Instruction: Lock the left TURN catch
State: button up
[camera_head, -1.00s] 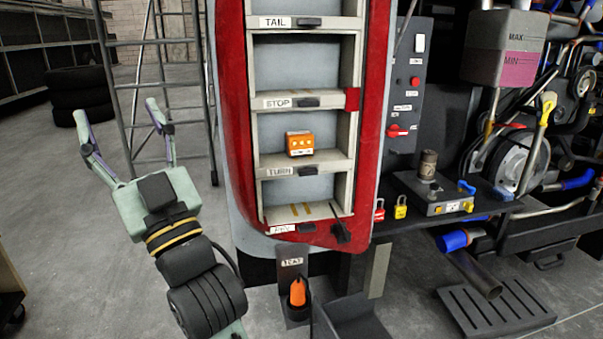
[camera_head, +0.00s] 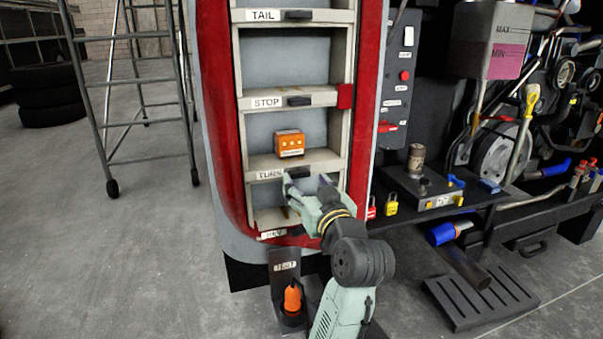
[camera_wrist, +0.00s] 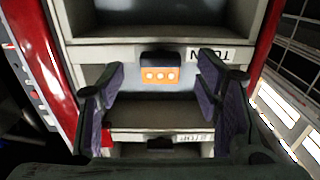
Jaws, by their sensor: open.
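The TURN shelf edge carries a white TURN label (camera_head: 269,174) and a black catch. The catch shows in the wrist view (camera_wrist: 160,58), where the picture is upside down, beside its label (camera_wrist: 210,54). In the head view my gripper (camera_head: 306,184) is in front of this catch and largely hides it. My gripper is open and empty. In the wrist view its two fingers (camera_wrist: 161,68) stand left and right of the catch, apart from it. I cannot tell whether the catch is locked.
An orange box (camera_head: 289,144) sits on the TURN shelf, just above the catch. The STOP catch (camera_head: 299,101) and TAIL catch (camera_head: 298,14) are higher up. A ladder (camera_head: 150,90) stands at left. A bench with a device (camera_head: 437,200) is at right.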

aim_at(301, 176)
jog(key=shift+p+x, duration=0.3)
jog(key=shift+x, duration=1.55)
jog(key=shift+c, duration=0.5)
jog(key=c, duration=1.1)
